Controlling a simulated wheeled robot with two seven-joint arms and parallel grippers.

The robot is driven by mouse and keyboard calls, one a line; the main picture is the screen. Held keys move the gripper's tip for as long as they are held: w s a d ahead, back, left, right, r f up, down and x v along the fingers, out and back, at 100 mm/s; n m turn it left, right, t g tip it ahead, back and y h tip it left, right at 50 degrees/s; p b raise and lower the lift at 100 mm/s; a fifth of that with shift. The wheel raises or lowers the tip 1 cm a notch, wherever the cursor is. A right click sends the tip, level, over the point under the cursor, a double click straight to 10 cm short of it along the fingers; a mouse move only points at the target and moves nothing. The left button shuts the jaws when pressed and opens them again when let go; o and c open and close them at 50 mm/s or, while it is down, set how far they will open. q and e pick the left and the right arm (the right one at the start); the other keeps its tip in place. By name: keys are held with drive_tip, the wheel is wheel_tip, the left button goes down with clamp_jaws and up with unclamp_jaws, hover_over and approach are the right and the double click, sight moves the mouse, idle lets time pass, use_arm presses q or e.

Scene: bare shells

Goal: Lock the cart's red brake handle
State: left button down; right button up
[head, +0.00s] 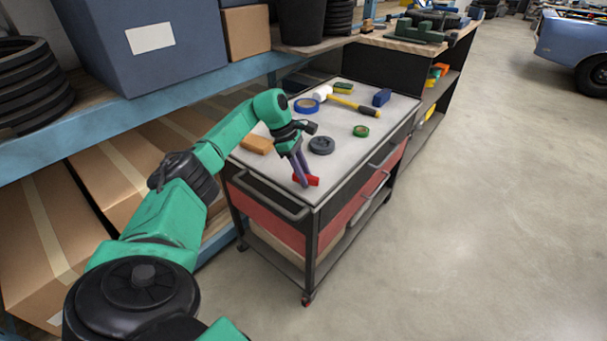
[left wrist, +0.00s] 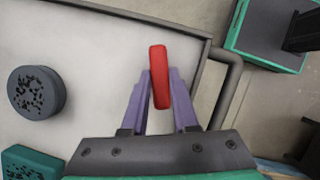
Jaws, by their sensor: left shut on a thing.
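The cart (head: 340,112) stands at the middle of the head view, with a light grey top and dark frame. The red brake handle (head: 312,180) is at the near corner of its top. My left gripper (head: 301,181) reaches down over that corner. In the left wrist view the red handle (left wrist: 159,78) lies between the two purple fingers of my left gripper (left wrist: 160,88), which are shut on it. The handle's pivot and base are hidden or too small to tell. My right gripper is not in view.
On the cart top lie a dark grey disc (head: 321,145), a green tape roll (head: 361,131), a blue ring (head: 306,105), a hammer (head: 352,104) and an orange block (head: 257,144). A shelf with boxes (head: 120,180) stands left. The floor (head: 480,200) at right is clear.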

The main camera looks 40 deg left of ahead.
use_arm(q)
drive_tip(key=shift+w+m+g+b, duration=0.15)
drive_tip(key=shift+m+g+b, duration=0.55)
drive_tip(key=shift+m, duration=1.2)
drive_tip(key=shift+r, duration=0.1)
drive_tip(key=c, duration=0.7)
unclamp_jaws()
